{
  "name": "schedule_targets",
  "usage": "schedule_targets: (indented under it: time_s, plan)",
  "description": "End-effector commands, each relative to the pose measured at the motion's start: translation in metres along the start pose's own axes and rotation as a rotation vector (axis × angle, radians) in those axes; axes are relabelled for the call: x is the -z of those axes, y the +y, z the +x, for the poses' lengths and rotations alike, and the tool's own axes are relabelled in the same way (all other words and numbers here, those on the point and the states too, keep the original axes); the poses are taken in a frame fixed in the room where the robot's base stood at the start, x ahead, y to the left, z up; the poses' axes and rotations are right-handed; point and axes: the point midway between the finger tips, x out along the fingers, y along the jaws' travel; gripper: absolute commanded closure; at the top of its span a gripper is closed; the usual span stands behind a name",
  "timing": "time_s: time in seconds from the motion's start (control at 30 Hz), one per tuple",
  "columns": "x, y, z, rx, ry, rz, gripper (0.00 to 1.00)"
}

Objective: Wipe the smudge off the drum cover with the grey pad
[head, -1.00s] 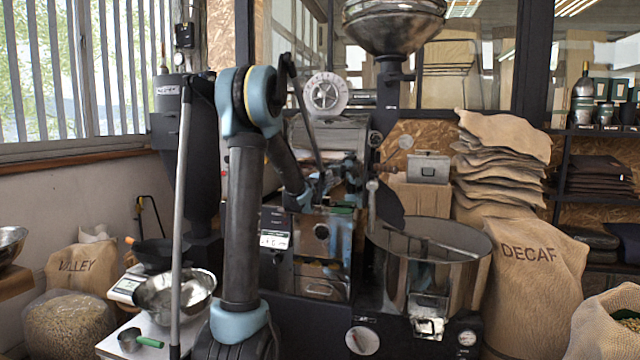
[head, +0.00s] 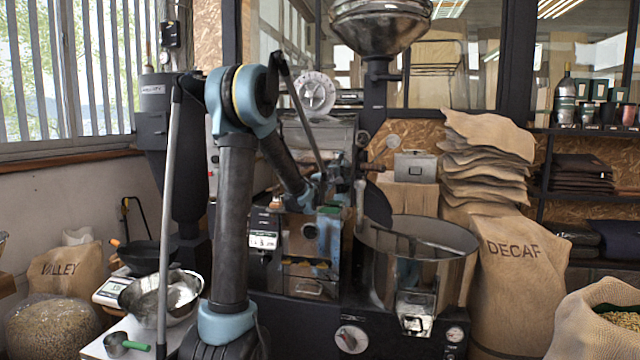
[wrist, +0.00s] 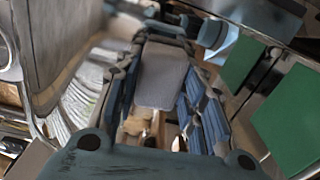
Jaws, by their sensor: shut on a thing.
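My gripper (wrist: 163,58) is shut on the grey pad (wrist: 160,82), a pale block between its blue fingers in the wrist view. In the head view my arm reaches down to the front of the roaster, and the gripper is small and partly hidden among machine parts there. The grey rounded drum housing (head: 340,132) shows behind the arm, partly hidden by it. I cannot tell which surface is the drum cover, and I cannot make out a smudge. I cannot tell whether the pad touches the machine.
The round cooling bin (head: 390,260) stands to the right of the arm. A steel hopper (head: 380,25) is above. A table at the lower left holds a metal bowl (head: 180,290) and a green-handled scoop (head: 118,345). Stacked sacks (head: 485,160) stand at the right.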

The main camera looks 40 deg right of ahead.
Motion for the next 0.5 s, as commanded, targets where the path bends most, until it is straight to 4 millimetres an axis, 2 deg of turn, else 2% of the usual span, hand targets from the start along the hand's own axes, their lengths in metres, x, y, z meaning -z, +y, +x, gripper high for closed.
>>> schedule_targets:
  time_s: [0.27,0.5]
  plan:
    - [-0.003,0.0,-0.001,0.0,-0.001,0.0,0.82]
    - [0.013,0.001,-0.002,0.002,0.001,0.0,0.82]
